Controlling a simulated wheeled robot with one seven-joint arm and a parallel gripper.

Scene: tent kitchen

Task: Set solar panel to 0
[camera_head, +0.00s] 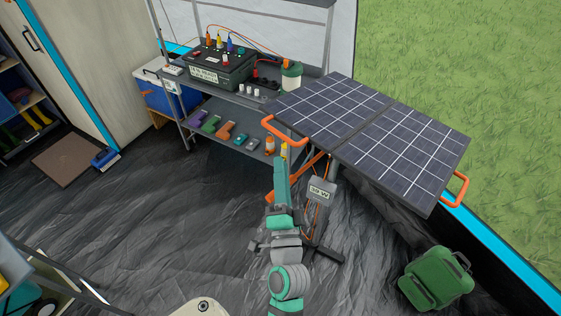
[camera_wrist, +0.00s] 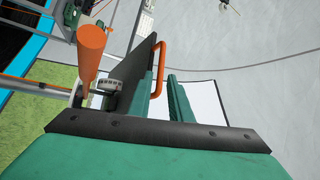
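The solar panel (camera_head: 385,140) has two dark blue gridded halves and stands on a stand at the right. An orange handle (camera_head: 283,132) is on its left edge and another orange handle (camera_head: 460,188) on its right edge. A grey box (camera_head: 320,192) below it bears a small label ending in W; its number is hard to read. My gripper (camera_head: 284,150) is just below the left handle.
A metal shelf (camera_head: 240,100) with a battery box (camera_head: 218,72) stands behind my gripper. An orange strut (camera_wrist: 90,45) and a ribbed grey knob (camera_wrist: 112,86) are left of the fingers. A green backpack (camera_head: 436,280) lies at the lower right.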

